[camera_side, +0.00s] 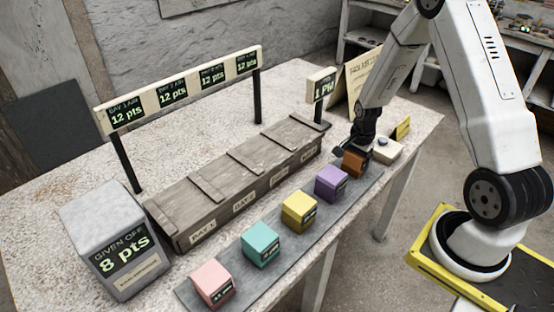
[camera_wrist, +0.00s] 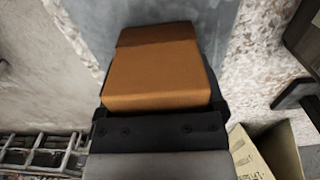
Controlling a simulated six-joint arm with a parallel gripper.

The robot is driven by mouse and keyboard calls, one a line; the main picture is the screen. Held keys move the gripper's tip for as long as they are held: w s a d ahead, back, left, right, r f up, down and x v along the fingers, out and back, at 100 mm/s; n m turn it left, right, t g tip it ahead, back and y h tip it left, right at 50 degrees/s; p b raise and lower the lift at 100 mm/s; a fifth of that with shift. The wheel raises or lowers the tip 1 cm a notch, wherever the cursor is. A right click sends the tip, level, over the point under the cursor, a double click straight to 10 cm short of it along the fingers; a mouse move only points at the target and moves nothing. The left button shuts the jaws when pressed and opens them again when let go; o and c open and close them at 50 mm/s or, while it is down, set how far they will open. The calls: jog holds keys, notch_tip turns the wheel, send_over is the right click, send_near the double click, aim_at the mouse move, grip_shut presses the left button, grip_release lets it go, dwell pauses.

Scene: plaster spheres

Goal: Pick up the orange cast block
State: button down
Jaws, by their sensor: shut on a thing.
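The orange cast block (camera_side: 354,162) is at the far end of the row of blocks on the grey strip (camera_side: 252,291), partly hidden by my gripper in the side view. My gripper (camera_side: 353,147) is shut on the block from above. In the wrist view the orange block (camera_wrist: 160,70) fills the middle, between the dark fingers of my gripper (camera_wrist: 160,112). I cannot tell whether the block touches the strip or is slightly above it.
Purple (camera_side: 331,183), yellow (camera_side: 299,212), teal (camera_side: 261,244) and pink (camera_side: 212,283) blocks stand along the strip. A lidded wooden bay box (camera_side: 240,185) runs behind them. A grey box (camera_side: 115,240) stands at left, a pale block with a knob (camera_side: 388,152) beside my gripper.

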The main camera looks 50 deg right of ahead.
jog(key=shift+r, duration=0.1)
jog(key=shift+r, duration=1.05)
jog(key=s+a+r, duration=0.5)
jog(key=s+r, duration=0.5)
jog(key=s, duration=0.2)
jog(key=shift+s+a+r, duration=0.35)
jog(key=shift+a, duration=0.05)
jog(key=shift+w, duration=0.1)
